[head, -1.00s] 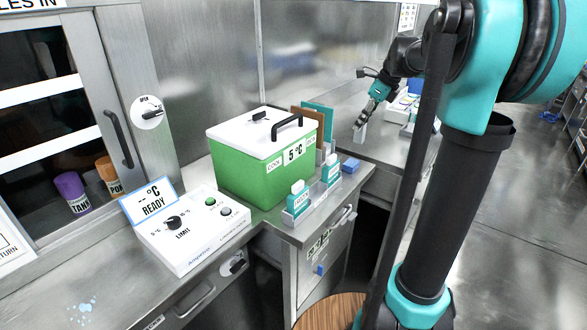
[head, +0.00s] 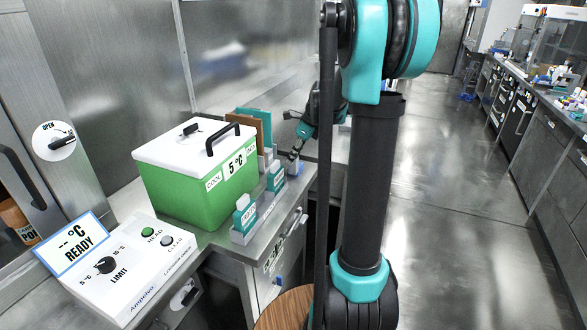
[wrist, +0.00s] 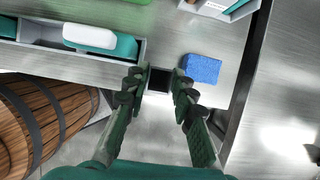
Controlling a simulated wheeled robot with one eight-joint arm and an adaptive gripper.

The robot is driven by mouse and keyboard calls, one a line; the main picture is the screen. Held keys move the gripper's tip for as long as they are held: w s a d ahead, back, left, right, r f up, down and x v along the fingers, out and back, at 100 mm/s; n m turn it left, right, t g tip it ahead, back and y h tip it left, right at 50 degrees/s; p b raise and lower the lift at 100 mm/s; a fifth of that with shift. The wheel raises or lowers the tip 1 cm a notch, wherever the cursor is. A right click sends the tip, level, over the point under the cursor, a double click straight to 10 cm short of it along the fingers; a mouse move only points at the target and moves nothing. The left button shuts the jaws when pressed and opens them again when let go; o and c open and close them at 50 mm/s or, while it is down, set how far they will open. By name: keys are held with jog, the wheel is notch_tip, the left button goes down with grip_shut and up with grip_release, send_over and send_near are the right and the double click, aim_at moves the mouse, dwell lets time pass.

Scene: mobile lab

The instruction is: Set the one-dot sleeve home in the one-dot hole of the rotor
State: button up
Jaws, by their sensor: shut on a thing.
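My gripper (wrist: 160,80) is shut on a small square sleeve (wrist: 160,83) in the wrist view. The sleeve looks dark inside, with a paler edge between the fingertips. No dot marking can be read on it. In the head view my gripper (head: 296,148) is over the bench beyond the green box, close to the blue sponge; the sleeve cannot be clearly made out there. No rotor or one-dot hole can be made out in either view.
The blue sponge (wrist: 202,69) lies right of my fingertips, near the bench edge. A grey rack (wrist: 85,68) with teal-and-white packs is to the left. A wooden barrel (wrist: 55,120) stands below it. The green cool box (head: 195,180) and control panel (head: 125,262) occupy the bench; open floor lies right.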

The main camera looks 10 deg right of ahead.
aim_at(297, 162)
jog(key=shift+f, duration=2.6)
jog(key=o, duration=0.9)
jog(key=shift+f, duration=0.1)
jog(key=shift+c, duration=0.2)
